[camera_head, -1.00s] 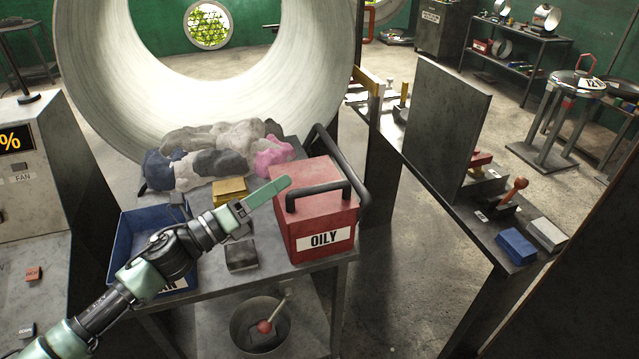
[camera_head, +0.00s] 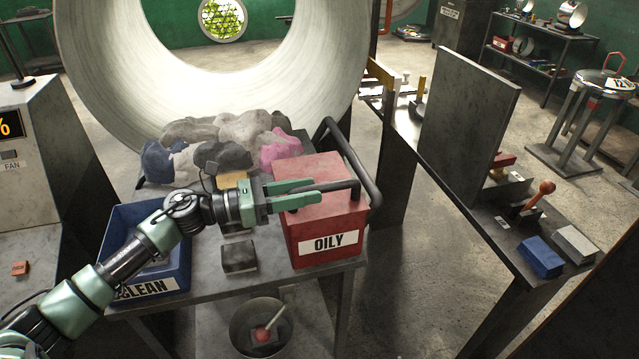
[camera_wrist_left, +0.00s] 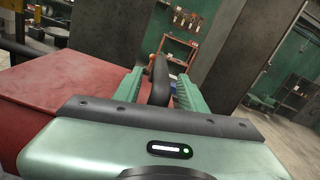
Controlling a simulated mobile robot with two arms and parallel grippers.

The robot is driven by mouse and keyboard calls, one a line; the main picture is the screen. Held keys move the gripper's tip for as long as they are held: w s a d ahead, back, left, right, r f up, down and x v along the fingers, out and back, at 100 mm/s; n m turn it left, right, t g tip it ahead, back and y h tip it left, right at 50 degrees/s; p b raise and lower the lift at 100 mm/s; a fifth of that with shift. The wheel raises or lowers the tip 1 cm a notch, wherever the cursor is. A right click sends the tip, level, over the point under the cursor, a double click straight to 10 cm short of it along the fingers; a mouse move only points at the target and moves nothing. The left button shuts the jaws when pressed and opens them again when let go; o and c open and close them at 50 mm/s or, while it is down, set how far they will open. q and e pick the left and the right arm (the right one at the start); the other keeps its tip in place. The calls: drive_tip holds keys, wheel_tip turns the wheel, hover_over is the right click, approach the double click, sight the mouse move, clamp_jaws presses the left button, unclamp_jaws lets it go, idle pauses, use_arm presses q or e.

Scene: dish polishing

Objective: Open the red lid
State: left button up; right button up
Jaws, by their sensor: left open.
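The red box labelled OILY (camera_head: 328,240) stands on the table's right part with its red lid (camera_head: 312,166) closed on top. The lid's dark handle bar (camera_head: 341,186) and a thicker dark bar (camera_head: 352,160) show at its right. My left gripper (camera_head: 318,193) reaches over the lid from the left, with its green fingers pointing at the handle. In the left wrist view the handle (camera_wrist_left: 159,80) stands between the two open fingers, and the red lid (camera_wrist_left: 60,80) lies at left. I cannot tell whether the fingers touch the handle. My right gripper is out of view.
A blue CLEAN bin (camera_head: 118,262) stands at the left of the table. Grey and pink rags (camera_head: 240,130) lie at the back. A dark block (camera_head: 239,257) sits left of the red box. A pot (camera_head: 262,325) is on the lower shelf. A side bench with an upright panel (camera_head: 470,125) is at right.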

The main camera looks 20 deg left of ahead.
use_arm(q)
drive_tip(key=shift+p+x, duration=0.4)
drive_tip(key=shift+x, duration=0.85)
drive_tip(key=shift+w+d, duration=0.2)
drive_tip(key=shift+d, duration=0.15)
clamp_jaws()
